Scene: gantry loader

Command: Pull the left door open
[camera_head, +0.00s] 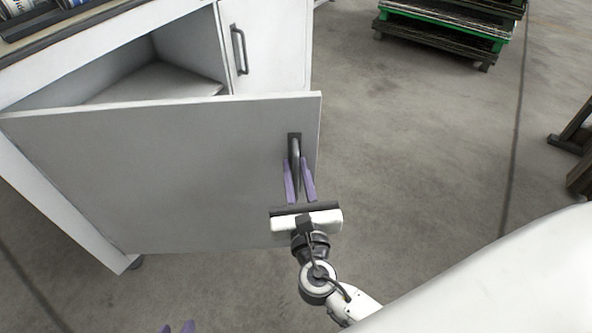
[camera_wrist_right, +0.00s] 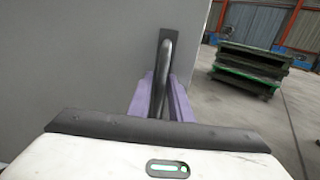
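The left door (camera_head: 160,175) of the white cabinet stands swung partway open, with the cabinet's inside showing behind its top edge. Its dark upright handle (camera_head: 295,150) is near the door's free edge and also shows in the right wrist view (camera_wrist_right: 165,55). My right gripper (camera_head: 298,165) has its purple fingers on both sides of this handle. They appear closed on it, and the wrist view shows the handle between them (camera_wrist_right: 161,85).
The cabinet's right door (camera_head: 265,45) is shut, with its own handle (camera_head: 239,50). Cans (camera_head: 18,8) sit in a dark tray on top at the far left. Stacked pallets (camera_head: 450,25) stand at the back right.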

